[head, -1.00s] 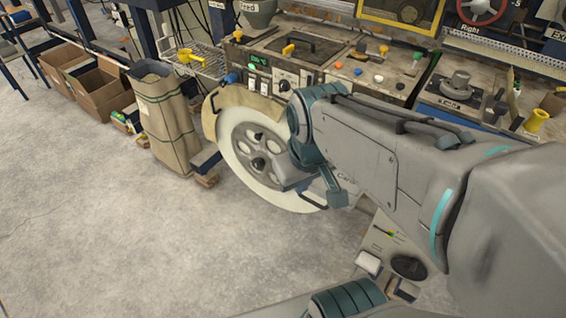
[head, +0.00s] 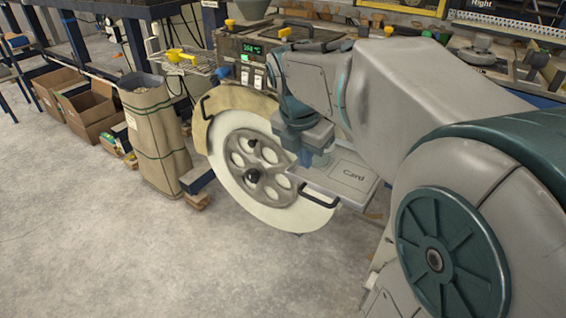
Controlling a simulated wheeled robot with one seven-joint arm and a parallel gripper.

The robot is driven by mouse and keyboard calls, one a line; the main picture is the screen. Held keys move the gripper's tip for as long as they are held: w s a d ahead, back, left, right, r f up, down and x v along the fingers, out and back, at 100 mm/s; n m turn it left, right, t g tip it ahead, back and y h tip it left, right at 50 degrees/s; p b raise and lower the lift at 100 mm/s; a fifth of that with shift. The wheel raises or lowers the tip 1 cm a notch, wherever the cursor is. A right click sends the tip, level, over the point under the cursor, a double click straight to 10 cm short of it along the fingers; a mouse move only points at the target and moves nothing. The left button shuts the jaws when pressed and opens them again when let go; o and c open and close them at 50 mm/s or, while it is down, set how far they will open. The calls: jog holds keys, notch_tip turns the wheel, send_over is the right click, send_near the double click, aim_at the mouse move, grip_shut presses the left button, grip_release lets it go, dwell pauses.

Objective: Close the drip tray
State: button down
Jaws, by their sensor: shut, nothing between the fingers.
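A shallow pulled-out tray (head: 309,179) with a black bar handle (head: 318,197) at its front stands just right of the large spoked wheel. It looks like the drip tray, but no label on it names it so. A grey panel marked "Card" (head: 353,174) lies on or just behind it. My gripper (head: 316,160) points down over the tray's left rear part, behind the handle. It is shut and empty. The fingertips are small and partly hidden, so I cannot tell whether they touch the tray. My arm hides the tray's housing.
The large cream-rimmed wheel (head: 226,170) stands close at the left of the tray. A brown sack (head: 157,140) and cardboard boxes (head: 90,105) stand further left. The machine panel (head: 236,43) rises behind. The floor at front left is clear.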

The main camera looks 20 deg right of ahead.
aim_at(308, 183)
jog(key=shift+n, duration=0.4)
jog(key=b+x, duration=0.3)
jog(key=x, duration=0.7)
jog(key=shift+w+d+f, duration=0.1)
jog(key=shift+w+f, duration=0.05)
jog(key=shift+f, duration=0.05)
